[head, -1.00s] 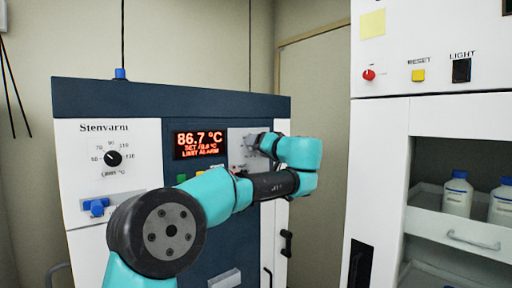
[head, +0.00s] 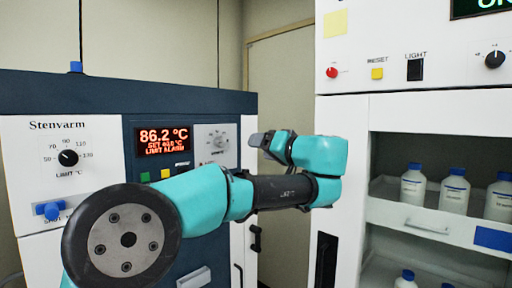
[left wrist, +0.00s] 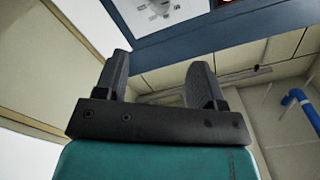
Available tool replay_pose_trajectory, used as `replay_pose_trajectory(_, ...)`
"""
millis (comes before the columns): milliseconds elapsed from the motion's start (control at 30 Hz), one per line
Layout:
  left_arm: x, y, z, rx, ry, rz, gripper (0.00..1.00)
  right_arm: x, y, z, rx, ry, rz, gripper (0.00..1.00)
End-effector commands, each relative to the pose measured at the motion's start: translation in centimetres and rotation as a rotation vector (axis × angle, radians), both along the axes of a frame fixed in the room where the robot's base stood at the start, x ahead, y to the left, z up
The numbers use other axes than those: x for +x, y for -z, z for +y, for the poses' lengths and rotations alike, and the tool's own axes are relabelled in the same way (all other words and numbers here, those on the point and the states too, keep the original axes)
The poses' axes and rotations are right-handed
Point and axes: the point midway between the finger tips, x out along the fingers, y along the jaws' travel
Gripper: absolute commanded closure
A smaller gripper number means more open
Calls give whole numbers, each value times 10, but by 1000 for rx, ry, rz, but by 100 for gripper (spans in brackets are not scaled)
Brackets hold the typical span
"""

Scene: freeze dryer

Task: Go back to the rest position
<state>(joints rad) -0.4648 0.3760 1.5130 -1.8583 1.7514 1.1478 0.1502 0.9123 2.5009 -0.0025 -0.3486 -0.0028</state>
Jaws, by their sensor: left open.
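My left gripper (head: 262,140) is at the end of my teal and black left arm in the head view. It is in front of the gap between the Stenvarm cabinet (head: 100,105) and the white cabinet, just right of the Stenvarm panel. In the left wrist view my left gripper (left wrist: 158,85) has its two black fingers apart with nothing between them. The Stenvarm display (head: 165,140) reads 86.2 °C with a limit alarm line. A small dial panel (head: 213,143) sits beside the display. My right gripper does not show.
A white cabinet (head: 345,120) stands on the right with a red button (head: 332,72), a yellow reset button (head: 377,73) and a light switch (head: 415,70). Its open shelf holds several blue-capped bottles (head: 454,192). A blue latch (head: 50,210) is on the Stenvarm front.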

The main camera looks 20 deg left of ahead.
Motion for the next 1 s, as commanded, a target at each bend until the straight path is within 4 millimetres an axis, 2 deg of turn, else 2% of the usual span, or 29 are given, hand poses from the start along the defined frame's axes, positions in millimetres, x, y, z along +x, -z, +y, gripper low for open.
replay_pose_trajectory(433, 0, 0, 0, 0, 1, 1, 37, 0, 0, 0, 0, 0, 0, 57)
replay_pose_trajectory(567, 7, 11, -1, -7, 15, 33, 37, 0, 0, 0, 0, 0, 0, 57)
replay_pose_trajectory(667, 20, 35, -1, -23, 50, 109, 37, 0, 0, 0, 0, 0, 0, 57)
replay_pose_trajectory(767, 40, 76, -1, -55, 103, 227, 37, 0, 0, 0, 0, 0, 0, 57)
replay_pose_trajectory(867, 60, 129, -1, -105, 171, 373, 37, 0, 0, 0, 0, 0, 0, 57)
replay_pose_trajectory(1000, 78, 211, -2, -193, 272, 575, 37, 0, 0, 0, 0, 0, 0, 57)
